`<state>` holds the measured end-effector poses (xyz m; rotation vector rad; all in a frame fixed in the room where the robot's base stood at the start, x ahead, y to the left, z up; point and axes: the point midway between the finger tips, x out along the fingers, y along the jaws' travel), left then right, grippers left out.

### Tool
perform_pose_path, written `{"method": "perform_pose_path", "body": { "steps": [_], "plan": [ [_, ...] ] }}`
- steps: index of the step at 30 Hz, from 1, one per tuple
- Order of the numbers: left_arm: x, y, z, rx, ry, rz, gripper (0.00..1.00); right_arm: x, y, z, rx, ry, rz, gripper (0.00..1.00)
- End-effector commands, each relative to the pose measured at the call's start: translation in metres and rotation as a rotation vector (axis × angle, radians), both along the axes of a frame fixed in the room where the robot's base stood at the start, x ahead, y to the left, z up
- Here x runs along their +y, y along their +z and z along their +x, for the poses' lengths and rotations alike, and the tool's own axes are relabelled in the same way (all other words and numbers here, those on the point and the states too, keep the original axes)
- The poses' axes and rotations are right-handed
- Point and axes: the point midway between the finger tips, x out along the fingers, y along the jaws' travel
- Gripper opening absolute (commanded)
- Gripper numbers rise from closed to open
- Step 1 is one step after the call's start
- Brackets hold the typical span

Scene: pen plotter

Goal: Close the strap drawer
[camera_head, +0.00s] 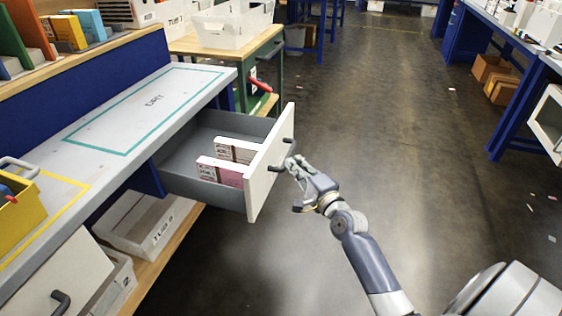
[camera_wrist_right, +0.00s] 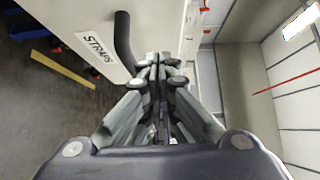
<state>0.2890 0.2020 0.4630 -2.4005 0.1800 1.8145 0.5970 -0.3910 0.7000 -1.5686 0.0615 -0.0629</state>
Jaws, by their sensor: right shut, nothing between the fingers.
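The strap drawer (camera_head: 262,170) is pulled out from under the bench top, with a white front, grey inside and a black handle (camera_head: 280,160). My right gripper (camera_head: 291,164) is beside the handle on the outer side of the front. In the right wrist view the shut fingers (camera_wrist_right: 160,62) are close to the black handle (camera_wrist_right: 124,42), next to the "STRAPS" label (camera_wrist_right: 98,48). Nothing is between the fingers. Whether they touch the handle or front, I cannot tell. My left gripper is not in view.
The bench top (camera_head: 135,105) has a teal outlined area marked "DRY". A yellow bin (camera_head: 20,215) stands at left. Below, a white tub (camera_head: 140,222) sits on a wooden shelf. Another white drawer front (camera_head: 60,275) is at lower left. The floor (camera_head: 400,130) to the right is mostly clear.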

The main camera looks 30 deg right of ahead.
Motion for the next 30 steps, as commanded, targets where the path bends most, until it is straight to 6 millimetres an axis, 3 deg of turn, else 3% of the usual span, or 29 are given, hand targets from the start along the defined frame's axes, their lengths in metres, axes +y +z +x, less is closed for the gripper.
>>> {"method": "perform_pose_path", "body": {
  "steps": [3,9,30],
  "plan": [
    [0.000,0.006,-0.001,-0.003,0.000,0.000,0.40,0.006,0.000,0.020,-0.002,0.001,0.004,0.00],
    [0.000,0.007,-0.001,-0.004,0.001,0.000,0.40,0.021,0.000,0.037,0.000,0.000,0.001,0.00],
    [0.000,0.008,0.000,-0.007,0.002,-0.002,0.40,0.028,0.000,0.044,0.001,0.001,-0.001,0.00]
  ]
}}
